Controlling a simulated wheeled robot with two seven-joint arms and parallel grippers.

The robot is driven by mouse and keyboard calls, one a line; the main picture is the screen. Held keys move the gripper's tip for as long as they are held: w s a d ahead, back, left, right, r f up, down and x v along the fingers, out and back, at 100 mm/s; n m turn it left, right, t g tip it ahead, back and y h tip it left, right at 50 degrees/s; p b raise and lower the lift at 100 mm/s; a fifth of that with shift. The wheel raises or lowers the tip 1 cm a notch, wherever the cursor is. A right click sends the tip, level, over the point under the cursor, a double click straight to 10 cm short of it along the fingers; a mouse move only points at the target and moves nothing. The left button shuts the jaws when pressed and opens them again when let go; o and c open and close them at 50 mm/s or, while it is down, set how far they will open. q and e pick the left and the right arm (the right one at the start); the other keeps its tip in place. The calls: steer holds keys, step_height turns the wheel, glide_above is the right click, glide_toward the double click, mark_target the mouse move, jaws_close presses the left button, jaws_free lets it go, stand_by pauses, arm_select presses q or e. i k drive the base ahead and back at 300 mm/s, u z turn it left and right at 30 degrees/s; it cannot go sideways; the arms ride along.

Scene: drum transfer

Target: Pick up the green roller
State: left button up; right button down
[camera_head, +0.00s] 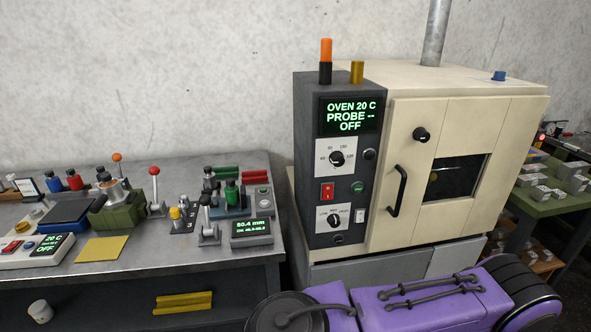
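A display reading 80.4 mm (251,228) stands just in front of the fixture. Neither of my grippers is in view, and nothing is seen holding the roller.
A blue roller (53,182) and a red roller (74,180) stand at the bench's left. A green press-like device (117,209) and several levers stand between them and the green roller. The cream oven (455,110) is on the right, its door shut. Purple bodywork fills the bottom right.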

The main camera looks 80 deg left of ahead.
mark_target(231, 190)
steer(key=i, duration=0.35)
steer(key=u, duration=0.9)
